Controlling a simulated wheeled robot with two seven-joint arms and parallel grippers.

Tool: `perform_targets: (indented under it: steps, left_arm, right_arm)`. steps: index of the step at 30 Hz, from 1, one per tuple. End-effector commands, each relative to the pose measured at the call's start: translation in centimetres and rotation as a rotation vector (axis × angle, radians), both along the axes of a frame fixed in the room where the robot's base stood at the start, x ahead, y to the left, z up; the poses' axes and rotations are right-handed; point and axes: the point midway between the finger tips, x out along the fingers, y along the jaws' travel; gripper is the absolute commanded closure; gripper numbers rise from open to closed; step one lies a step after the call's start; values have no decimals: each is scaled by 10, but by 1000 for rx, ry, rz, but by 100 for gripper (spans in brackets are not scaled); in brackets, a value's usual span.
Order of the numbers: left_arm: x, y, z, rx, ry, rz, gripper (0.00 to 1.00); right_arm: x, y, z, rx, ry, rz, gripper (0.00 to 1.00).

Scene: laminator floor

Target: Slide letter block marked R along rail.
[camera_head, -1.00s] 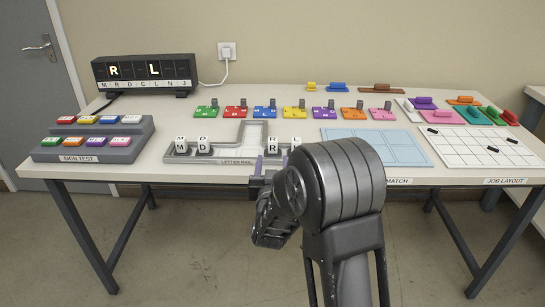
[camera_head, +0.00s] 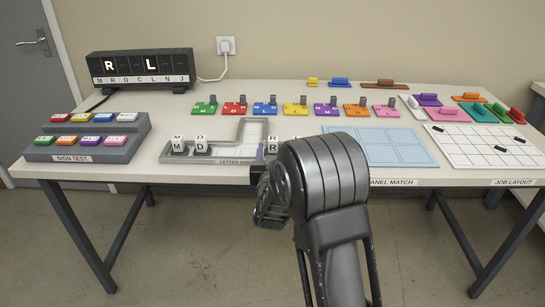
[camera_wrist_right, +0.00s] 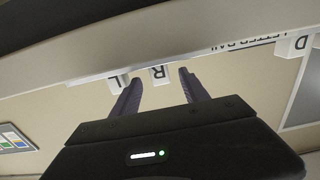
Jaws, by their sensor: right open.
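The letter block marked R (camera_head: 272,145) stands on the grey letter rail (camera_head: 225,161), toward its right end. My right gripper (camera_head: 262,168) is at the front of the rail, close to the R block; my arm partly hides that end. In the right wrist view, its open fingers (camera_wrist_right: 160,80) lie on either side of the R block (camera_wrist_right: 160,73). Whether they touch it I cannot tell. The L block (camera_wrist_right: 118,81) is just beside one finger. My left gripper is not in view.
Blocks M (camera_head: 179,146) and D (camera_head: 202,146) stand at the rail's left end, with a gap before R. A display (camera_head: 143,68) lit with R and L stands behind. Coloured tagged plates (camera_head: 265,109) line up behind the rail; a blue panel (camera_head: 385,147) lies right.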

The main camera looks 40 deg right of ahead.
Motion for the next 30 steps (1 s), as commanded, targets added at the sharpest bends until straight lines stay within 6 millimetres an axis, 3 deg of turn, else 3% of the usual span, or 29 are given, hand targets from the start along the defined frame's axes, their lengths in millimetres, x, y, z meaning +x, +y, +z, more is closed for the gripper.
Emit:
perform_targets:
  steps: [9, 20, 30]
  left_arm:
    - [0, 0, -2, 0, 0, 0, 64]
    - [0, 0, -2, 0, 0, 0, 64]
    - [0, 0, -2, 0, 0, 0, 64]
  right_arm:
    - [32, -24, 0, -1, 0, -1, 47]
    - [36, -27, 0, 0, 0, 0, 47]
    - [36, -27, 0, 0, 0, 0, 74]
